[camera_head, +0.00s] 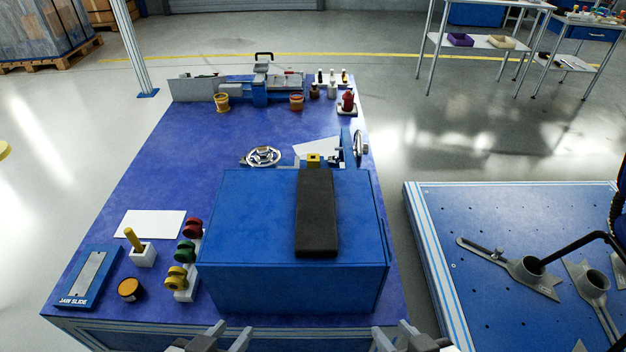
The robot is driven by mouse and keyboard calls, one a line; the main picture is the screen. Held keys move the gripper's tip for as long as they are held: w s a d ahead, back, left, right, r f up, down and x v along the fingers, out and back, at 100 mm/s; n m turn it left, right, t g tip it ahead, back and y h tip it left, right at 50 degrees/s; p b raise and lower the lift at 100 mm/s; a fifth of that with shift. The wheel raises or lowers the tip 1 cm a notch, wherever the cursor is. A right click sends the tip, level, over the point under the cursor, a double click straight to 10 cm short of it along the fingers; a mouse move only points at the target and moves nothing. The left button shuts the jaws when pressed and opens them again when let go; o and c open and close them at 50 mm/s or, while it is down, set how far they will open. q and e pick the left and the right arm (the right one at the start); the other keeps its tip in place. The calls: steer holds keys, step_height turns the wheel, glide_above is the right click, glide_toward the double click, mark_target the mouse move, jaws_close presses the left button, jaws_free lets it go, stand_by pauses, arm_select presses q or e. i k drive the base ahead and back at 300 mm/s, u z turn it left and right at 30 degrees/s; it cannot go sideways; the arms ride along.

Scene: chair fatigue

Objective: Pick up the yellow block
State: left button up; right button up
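A small yellow block (313,160) with a dark mark on top sits just behind the large blue box (240,225), near the middle of the blue table. Its lower part is partly hidden by the box's back edge. My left gripper (222,340) is at the bottom edge of the view, in front of the box, with its fingers apart and nothing between them. My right gripper (395,340) is at the bottom edge further right, also with its fingers apart and empty. Both are far from the yellow block and partly cut off by the frame.
A black pad (317,215) lies on the box. A silver handwheel (263,157) and a blue fixture (349,148) flank the block. Red, green and yellow knobs (188,243), a yellow peg (133,239) and a jaw slide (90,276) stand left.

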mark_target(313, 160)
steer(key=k, duration=0.25)
steer(key=u, duration=2.75)
steer(key=k, duration=0.65)
steer(key=z, duration=1.4)
